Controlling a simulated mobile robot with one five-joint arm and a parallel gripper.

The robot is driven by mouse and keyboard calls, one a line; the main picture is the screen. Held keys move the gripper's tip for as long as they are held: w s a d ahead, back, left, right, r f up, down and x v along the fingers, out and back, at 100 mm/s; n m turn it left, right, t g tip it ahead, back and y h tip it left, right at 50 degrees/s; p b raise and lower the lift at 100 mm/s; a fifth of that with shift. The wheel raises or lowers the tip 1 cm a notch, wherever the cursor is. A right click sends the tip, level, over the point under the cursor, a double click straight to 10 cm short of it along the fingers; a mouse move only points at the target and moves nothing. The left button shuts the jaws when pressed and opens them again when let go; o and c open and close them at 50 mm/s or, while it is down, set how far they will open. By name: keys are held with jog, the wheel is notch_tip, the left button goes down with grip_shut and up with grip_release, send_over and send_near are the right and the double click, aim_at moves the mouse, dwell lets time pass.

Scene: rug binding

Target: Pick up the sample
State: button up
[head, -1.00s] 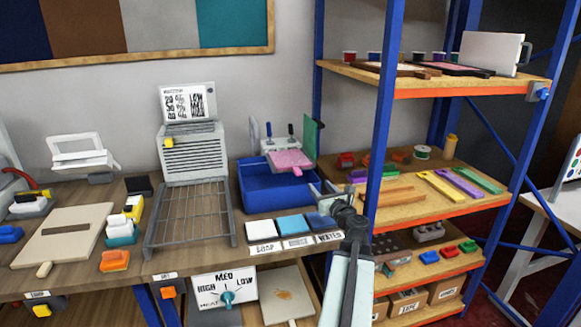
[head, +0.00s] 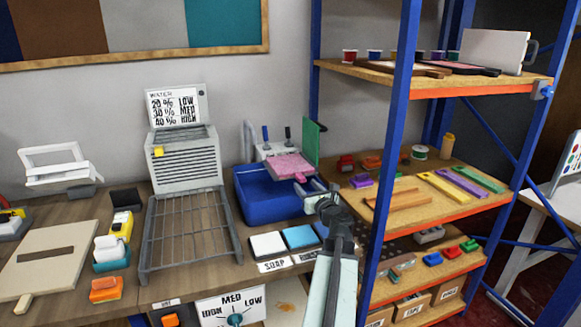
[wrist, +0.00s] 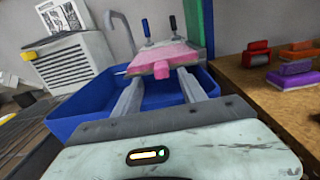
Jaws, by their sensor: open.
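The sample appears to be the pink pad (head: 290,163) with a small pink tab on its near edge, above the back of the blue basin (head: 262,207). The pad also shows in the wrist view (wrist: 150,57), with its tab (wrist: 162,70) facing me. My gripper (head: 313,187) is over the right side of the basin, just in front of and to the right of the pad. In the wrist view its two open fingers (wrist: 160,84) point at the tab, one on each side. Nothing is held. I cannot tell whether the fingers touch the pad.
A green upright panel (head: 311,142) stands right of the pad. A blue rack post (head: 392,150) rises close right of my arm, beside the shelf (head: 480,208). A wire rack (head: 187,232) and heater-like box (head: 184,163) stand left of the basin.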

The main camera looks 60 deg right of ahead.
aim_at(303, 181)
jog(key=x, duration=0.6)
jog(key=shift+d, duration=0.25)
jog(key=shift+s, duration=0.1)
grip_shut()
